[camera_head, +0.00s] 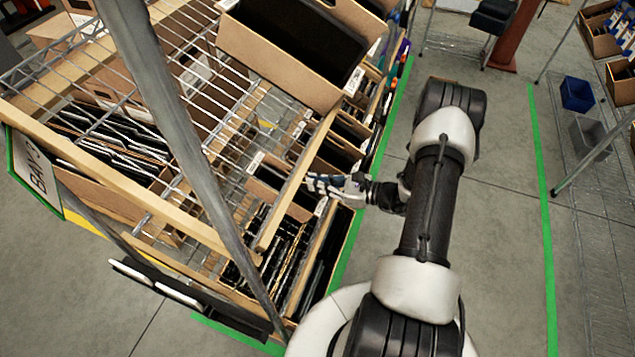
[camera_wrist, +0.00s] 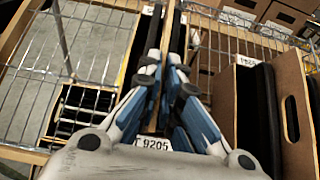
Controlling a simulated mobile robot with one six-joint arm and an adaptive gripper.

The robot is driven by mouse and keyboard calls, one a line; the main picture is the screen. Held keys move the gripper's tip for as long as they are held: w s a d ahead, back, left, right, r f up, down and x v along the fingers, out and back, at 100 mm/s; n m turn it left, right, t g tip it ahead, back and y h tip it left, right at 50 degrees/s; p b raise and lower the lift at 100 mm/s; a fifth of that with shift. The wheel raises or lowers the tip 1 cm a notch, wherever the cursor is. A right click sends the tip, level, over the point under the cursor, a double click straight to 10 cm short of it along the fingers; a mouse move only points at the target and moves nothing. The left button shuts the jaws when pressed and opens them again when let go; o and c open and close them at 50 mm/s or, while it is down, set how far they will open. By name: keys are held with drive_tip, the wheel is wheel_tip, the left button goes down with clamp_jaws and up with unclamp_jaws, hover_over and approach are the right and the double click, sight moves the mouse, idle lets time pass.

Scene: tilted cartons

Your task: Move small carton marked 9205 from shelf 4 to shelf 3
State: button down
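My gripper (camera_wrist: 166,78) reaches from the right into the shelf side in the head view (camera_head: 318,184). In the wrist view its blue and grey fingers lean inward, and the tips are close together on either side of a narrow strip of carton. The label of the small carton marked 9205 (camera_wrist: 152,143) shows between the finger bases, close to my palm. The fingers and palm hide most of this carton, so its full outline cannot be seen. The fingers look shut on it. The shelf numbers cannot be read.
A large open carton (camera_head: 262,62) stands tilted above my gripper. Another open carton (camera_wrist: 292,110) is close to the right finger. A grey rack post (camera_head: 170,110) crosses the shelves. The aisle floor (camera_head: 500,235) is clear; blue and grey bins (camera_head: 577,94) stand far right.

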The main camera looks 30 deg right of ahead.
drive_tip(key=c, duration=1.7)
unclamp_jaws()
drive_tip(key=v, duration=1.2)
drive_tip(key=shift+s, duration=0.1)
